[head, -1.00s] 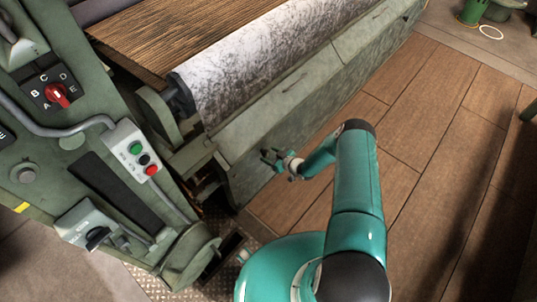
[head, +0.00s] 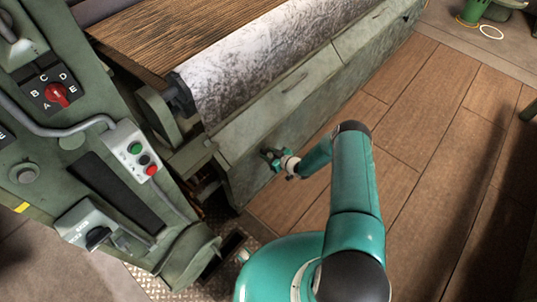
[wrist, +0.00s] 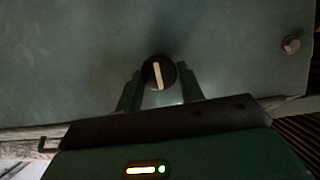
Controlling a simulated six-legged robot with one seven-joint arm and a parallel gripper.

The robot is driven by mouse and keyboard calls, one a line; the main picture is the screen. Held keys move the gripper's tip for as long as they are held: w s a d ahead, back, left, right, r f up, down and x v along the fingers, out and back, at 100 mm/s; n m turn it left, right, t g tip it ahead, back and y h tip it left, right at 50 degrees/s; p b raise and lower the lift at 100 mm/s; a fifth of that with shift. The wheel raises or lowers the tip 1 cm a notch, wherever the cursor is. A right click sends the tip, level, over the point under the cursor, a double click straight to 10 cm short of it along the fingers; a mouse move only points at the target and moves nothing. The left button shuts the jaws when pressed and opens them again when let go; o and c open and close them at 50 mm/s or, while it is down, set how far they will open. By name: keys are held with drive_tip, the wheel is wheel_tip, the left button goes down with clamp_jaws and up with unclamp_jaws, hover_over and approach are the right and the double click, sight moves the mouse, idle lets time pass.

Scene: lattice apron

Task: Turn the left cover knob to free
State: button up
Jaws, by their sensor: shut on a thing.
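The left cover knob (wrist: 158,72) is a round black knob with a pale pointer bar, set on the green-grey cover (wrist: 80,50) in the wrist view. The bar stands nearly upright in that picture, leaning slightly. My gripper (wrist: 160,88) has one finger on each side of the knob and is shut on it. In the head view my gripper (head: 272,156) reaches the front face of the long cover (head: 245,160) near its left end; the knob is hidden there behind the gripper.
A machine side frame with a red selector (head: 57,94) and a button box (head: 135,151) stands to the left. A speckled roll (head: 250,65) lies above the cover. A small round bolt (wrist: 291,45) shows on the cover. Wooden floor (head: 440,130) is clear to the right.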

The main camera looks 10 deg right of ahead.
drive_tip(key=n, duration=0.1)
drive_tip(key=n+t+h, duration=0.1)
drive_tip(key=shift+s+a+n, duration=0.1)
drive_tip(key=shift+a+n, duration=0.15)
drive_tip(key=shift+n, duration=0.15)
drive_tip(key=n+t, duration=0.1)
drive_tip(key=n, duration=0.1)
drive_tip(key=n+t+h, duration=0.1)
drive_tip(key=shift+s+a+f+n+h, duration=0.2)
drive_tip(key=shift+n+h, duration=0.1)
drive_tip(key=shift+n, duration=0.1)
drive_tip(key=shift+f+n+t+h, duration=0.15)
drive_tip(key=shift+n+t, duration=0.7)
drive_tip(key=shift+n, duration=0.8)
drive_tip(key=shift+f+n+t+h, duration=0.15)
drive_tip(key=shift+n+t, duration=0.7)
drive_tip(key=shift+n, duration=0.8)
drive_tip(key=o, duration=1)
